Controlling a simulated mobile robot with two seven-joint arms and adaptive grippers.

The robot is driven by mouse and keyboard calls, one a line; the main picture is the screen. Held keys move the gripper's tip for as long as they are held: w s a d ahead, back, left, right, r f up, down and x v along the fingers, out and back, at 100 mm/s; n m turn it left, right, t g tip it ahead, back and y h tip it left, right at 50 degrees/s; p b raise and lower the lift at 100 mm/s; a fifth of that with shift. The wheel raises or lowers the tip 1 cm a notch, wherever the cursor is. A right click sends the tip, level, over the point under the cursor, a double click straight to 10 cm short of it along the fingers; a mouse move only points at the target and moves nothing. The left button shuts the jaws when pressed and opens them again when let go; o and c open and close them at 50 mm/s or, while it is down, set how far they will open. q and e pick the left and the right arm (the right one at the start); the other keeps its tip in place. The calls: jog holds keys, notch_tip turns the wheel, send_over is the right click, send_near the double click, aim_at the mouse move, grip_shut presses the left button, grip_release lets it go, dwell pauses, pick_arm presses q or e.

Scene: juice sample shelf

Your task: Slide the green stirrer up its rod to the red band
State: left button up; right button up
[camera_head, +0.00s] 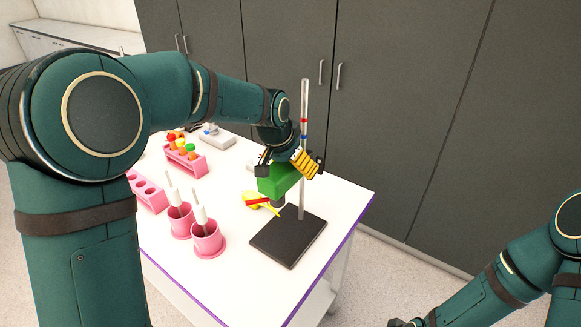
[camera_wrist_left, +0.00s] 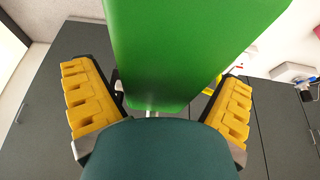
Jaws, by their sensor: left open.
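The green stirrer (camera_head: 278,180) is a blocky green body low on an upright metal rod (camera_head: 304,97), which rises from a black base plate (camera_head: 288,242). The red band (camera_head: 304,120) circles the rod above a blue band (camera_head: 303,138); both are above the stirrer. My left gripper (camera_head: 306,163) is open at the stirrer's top, by the rod. In the left wrist view, the green stirrer (camera_wrist_left: 190,50) shows between its widely parted yellow finger pads, with gaps on both sides. My right gripper (camera_head: 405,323) is only partly visible at the bottom edge; its fingers are cut off.
The white table (camera_head: 262,288) carries two pink cups (camera_head: 208,240) with white-handled tools, a pink rack (camera_head: 187,160) with coloured caps and another pink rack (camera_head: 148,195). Dark cabinets (camera_head: 420,110) stand behind.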

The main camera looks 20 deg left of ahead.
pick_arm(q)
jog(key=shift+f, duration=0.3)
jog(key=shift+w, duration=0.1)
jog(key=c, duration=1.3)
jog(key=shift+r, duration=0.1)
notch_tip(320, 180, up, 9)
jog(key=p, duration=0.5)
jog(key=shift+r+p, duration=0.1)
jog(key=shift+p, duration=0.3)
jog(key=shift+c, duration=0.2)
jog(key=o, duration=1.3)
jog(key=shift+f, duration=0.25)
